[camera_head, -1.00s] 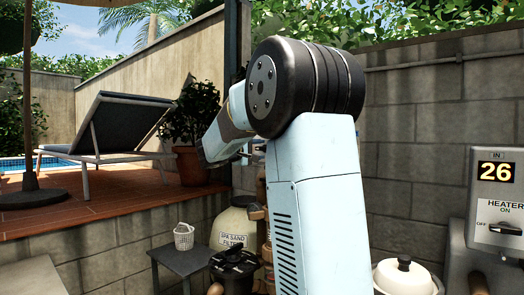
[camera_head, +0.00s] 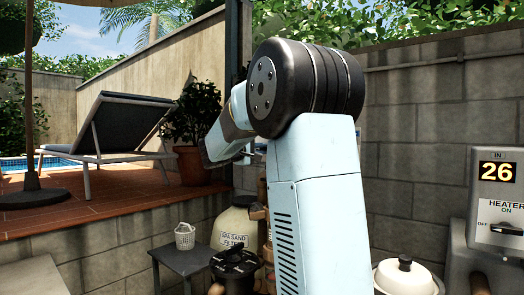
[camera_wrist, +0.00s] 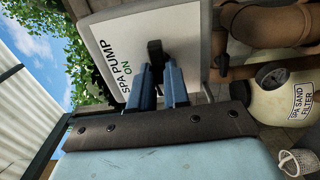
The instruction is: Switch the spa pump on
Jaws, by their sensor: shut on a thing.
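In the head view my own arm hides the panel and the fingertips.
The heater panel (camera_head: 497,205) at the right reads 26, its knob toward OFF. The spa sand filter (camera_head: 235,226) stands beyond my arm, near a small table (camera_head: 186,262) with a white basket (camera_head: 184,237). Block walls (camera_head: 420,125) close the back. A lounger (camera_head: 120,125) stands on the raised deck.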

